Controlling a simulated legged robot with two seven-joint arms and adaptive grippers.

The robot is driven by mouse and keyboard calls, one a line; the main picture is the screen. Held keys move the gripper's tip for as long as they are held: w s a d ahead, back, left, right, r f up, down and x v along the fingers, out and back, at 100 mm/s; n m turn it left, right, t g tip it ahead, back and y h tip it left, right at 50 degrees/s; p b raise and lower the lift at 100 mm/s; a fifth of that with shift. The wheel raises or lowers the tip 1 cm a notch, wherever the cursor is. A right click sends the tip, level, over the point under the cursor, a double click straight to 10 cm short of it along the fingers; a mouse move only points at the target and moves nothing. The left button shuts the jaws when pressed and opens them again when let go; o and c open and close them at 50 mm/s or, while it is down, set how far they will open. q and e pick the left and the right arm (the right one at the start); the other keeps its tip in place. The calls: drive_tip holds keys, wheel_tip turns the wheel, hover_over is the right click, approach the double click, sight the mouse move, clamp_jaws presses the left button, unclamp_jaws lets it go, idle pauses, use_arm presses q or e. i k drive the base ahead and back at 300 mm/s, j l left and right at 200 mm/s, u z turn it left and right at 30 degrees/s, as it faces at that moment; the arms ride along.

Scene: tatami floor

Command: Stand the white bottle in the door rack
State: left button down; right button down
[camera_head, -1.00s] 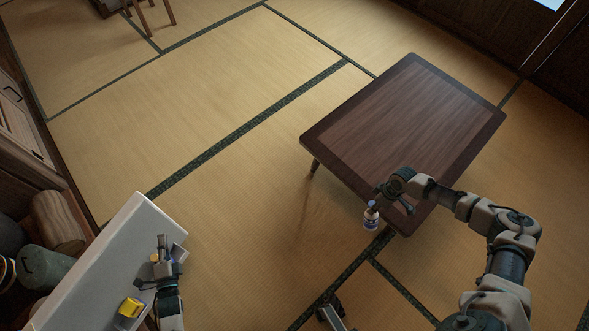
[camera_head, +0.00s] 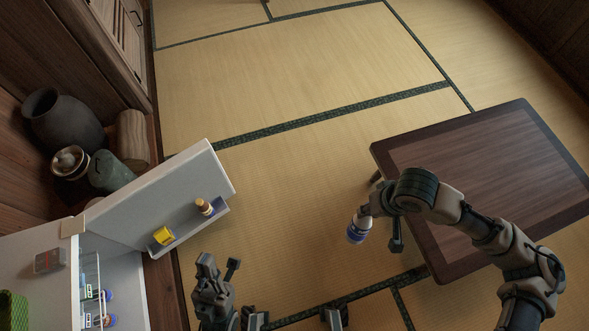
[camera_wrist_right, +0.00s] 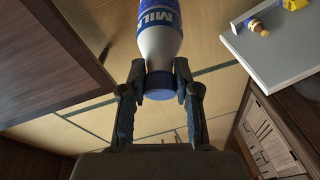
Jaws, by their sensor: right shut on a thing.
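The white bottle (camera_head: 357,229) with blue print hangs from my right gripper (camera_head: 372,207), left of the low table. In the right wrist view the bottle (camera_wrist_right: 161,42) reads "MIL" and my right gripper (camera_wrist_right: 160,88) is shut on its blue cap end. The door rack (camera_head: 190,232) is on the inside of the open white fridge door, left of the bottle and apart from it. It holds a yellow item (camera_head: 163,236) and a brown-capped bottle (camera_head: 205,207). My left gripper (camera_head: 218,268) is empty below the rack, its fingers apart.
The dark wooden low table (camera_head: 480,180) is under and beside my right arm. The open fridge (camera_head: 40,245) is at the lower left, with items on its shelves. Dark jars (camera_head: 62,122) and a log (camera_head: 132,138) stand behind the door. Tatami between door and table is clear.

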sight(186, 229)
drive_tip(key=i+j+u, duration=0.1)
drive_tip(key=i, duration=0.4)
drive_tip(key=i+j+u, duration=0.1)
drive_tip(key=i, duration=0.4)
drive_tip(key=j+u, duration=0.1)
drive_tip(key=u, duration=1.75)
